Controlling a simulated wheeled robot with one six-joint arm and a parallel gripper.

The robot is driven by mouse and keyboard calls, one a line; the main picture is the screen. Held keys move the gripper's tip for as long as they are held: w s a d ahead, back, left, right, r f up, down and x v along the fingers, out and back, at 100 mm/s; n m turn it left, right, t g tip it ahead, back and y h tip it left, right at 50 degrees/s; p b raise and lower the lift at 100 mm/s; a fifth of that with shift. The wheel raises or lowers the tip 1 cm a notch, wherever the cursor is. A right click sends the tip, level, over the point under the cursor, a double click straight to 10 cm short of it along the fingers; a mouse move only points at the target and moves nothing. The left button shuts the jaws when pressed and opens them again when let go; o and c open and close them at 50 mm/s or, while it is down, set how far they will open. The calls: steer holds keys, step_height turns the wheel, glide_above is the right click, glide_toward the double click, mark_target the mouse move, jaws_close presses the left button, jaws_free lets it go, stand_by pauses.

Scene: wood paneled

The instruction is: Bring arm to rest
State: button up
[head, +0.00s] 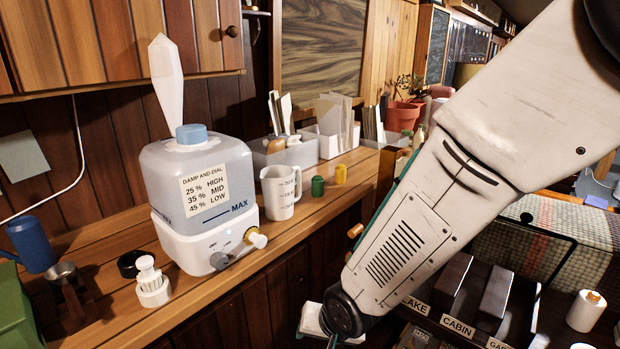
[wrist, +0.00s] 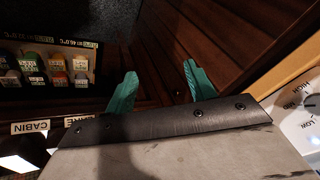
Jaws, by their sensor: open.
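My arm crosses the right half of the head view, from the upper right down to the bottom centre. Its wrist end hangs in front of the counter's edge, low in the picture, and most of the gripper is cut off or hidden there. In the wrist view my gripper (wrist: 160,70) shows two teal fingers spread well apart. Nothing is between them. Behind them are dark wood panels (wrist: 165,40). The fingers appear to touch nothing.
A humidifier (head: 203,255) with a dial stands on the wooden counter (head: 113,322). A measuring jug (head: 281,194), a green pot (head: 318,186) and a yellow pot (head: 341,174) stand right of it. Labelled dark bins (head: 455,283) lie below right, close to my arm.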

steer(key=s+d+r+g+h, duration=0.1)
steer(key=s+d+r, duration=0.7)
steer(key=d+r, duration=0.3)
steer(key=s+d+r+n+g+h, duration=0.1)
steer(key=s+d+r+g+h, duration=0.1)
steer(key=s+d+r, duration=0.7)
steer(key=shift+d+r, duration=1.4)
steer(key=shift+d, duration=1.05)
steer(key=shift+s, duration=0.1)
